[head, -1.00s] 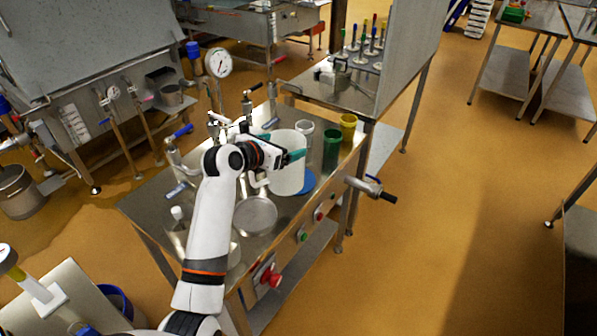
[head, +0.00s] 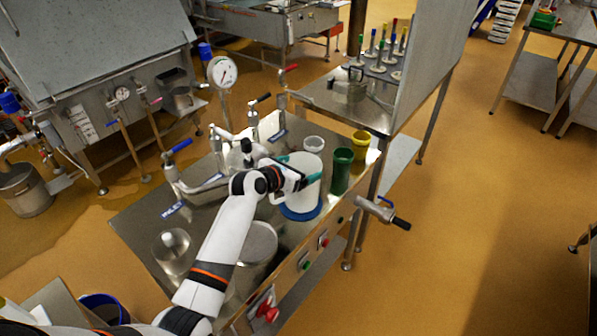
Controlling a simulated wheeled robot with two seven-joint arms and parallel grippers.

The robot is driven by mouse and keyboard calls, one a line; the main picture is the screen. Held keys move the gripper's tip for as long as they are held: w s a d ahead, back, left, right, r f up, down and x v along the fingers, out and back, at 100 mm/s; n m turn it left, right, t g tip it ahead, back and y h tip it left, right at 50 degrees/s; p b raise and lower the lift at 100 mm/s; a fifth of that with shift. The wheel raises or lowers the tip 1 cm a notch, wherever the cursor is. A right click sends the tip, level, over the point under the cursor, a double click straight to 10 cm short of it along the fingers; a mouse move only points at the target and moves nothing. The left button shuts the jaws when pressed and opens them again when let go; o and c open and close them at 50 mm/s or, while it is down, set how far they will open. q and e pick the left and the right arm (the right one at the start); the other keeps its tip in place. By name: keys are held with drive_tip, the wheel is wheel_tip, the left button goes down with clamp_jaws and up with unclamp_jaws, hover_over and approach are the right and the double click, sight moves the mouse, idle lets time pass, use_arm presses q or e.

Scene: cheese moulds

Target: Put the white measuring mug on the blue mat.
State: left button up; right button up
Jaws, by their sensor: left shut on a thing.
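The white measuring mug (head: 303,194) stands upright over the blue mat (head: 300,215) near the right end of the steel table. The mat's blue edge shows around the mug's lower front; I cannot tell whether the mug's base touches it. My left gripper (head: 300,172) is shut on the mug near its top, with teal fingertips on either side of its wall. The arm comes in from the lower left and hides part of the mug's left side. My right gripper is not in view.
A green cup (head: 341,172), a yellow cup (head: 360,144) and a small white cup (head: 313,145) stand close behind and right of the mug. Valve pipes line the table's back.

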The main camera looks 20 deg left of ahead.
use_arm(q)
drive_tip(key=shift+f, duration=0.55)
drive_tip(key=o, duration=1)
drive_tip(key=shift+o, duration=0.2)
drive_tip(key=shift+s, duration=0.1)
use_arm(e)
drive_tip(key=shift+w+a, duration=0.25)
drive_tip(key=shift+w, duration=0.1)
use_arm(q)
drive_tip(key=v, duration=1.2)
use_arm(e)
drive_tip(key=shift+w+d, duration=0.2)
